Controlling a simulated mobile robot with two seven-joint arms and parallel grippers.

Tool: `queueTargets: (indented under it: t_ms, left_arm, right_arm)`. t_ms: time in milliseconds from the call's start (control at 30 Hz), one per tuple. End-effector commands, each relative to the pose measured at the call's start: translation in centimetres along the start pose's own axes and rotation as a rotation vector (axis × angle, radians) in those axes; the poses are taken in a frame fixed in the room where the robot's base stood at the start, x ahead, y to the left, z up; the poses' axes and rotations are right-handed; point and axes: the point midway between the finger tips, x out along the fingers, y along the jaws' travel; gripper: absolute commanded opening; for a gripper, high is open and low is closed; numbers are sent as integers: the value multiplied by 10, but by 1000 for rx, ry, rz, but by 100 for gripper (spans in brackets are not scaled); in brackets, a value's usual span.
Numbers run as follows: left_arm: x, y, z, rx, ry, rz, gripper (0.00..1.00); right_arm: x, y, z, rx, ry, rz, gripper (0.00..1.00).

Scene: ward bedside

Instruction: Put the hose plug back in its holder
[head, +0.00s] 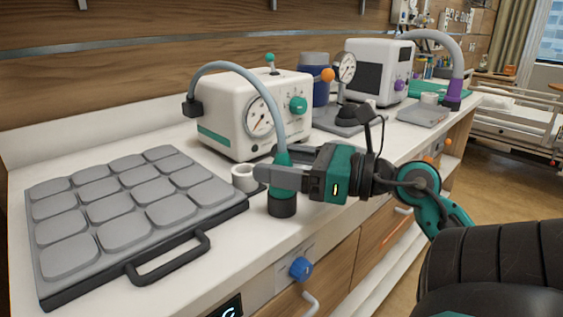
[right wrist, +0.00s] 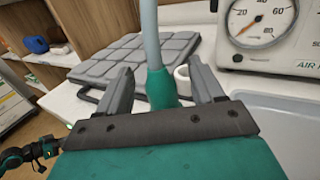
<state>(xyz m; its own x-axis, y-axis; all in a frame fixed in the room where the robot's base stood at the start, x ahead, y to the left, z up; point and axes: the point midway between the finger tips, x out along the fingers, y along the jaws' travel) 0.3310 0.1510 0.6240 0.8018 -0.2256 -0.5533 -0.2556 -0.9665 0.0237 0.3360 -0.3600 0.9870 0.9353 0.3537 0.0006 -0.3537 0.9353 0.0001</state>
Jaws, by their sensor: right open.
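The hose plug (head: 282,179) is a teal piece with a dark lower end, on a grey hose. It is upright near the counter's front edge; I cannot tell whether it touches the counter. It also shows in the right wrist view (right wrist: 161,90). A small white cup (head: 244,178), perhaps the holder, stands just left of it and shows behind it in the right wrist view (right wrist: 182,79). My right gripper (head: 268,170) is open, with its fingers on either side of the plug and visible gaps. Part of my left arm shows at the right wrist view's lower left; its jaws are unclear.
The hose (head: 228,69) arches from a white device with a gauge (head: 235,135) behind the plug. A grey padded tray (head: 206,211) with a black handle fills the counter's left. A blue knob (head: 301,268) is on the front below. Further right stands a second white device (head: 369,72).

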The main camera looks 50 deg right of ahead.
Motion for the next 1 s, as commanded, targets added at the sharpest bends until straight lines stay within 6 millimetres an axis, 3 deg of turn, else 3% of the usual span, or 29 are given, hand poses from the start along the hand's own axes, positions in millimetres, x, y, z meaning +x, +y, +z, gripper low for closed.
queueTargets:
  t_ms: [200,333,800,1000]
  left_arm:
    - [-1,1,2,-4,-5,1,0]
    - [0,2,1,-8,-4,3,0]
    - [1,4,2,-13,-2,4,0]
    - [0,4,2,-11,-2,4,0]
  right_arm:
    - [0,0,0,0,1,0,67]
    - [-11,-1,-1,3,1,-3,67]
    - [-97,-1,0,4,0,-6,67]
    - [-122,0,0,1,1,-2,67]
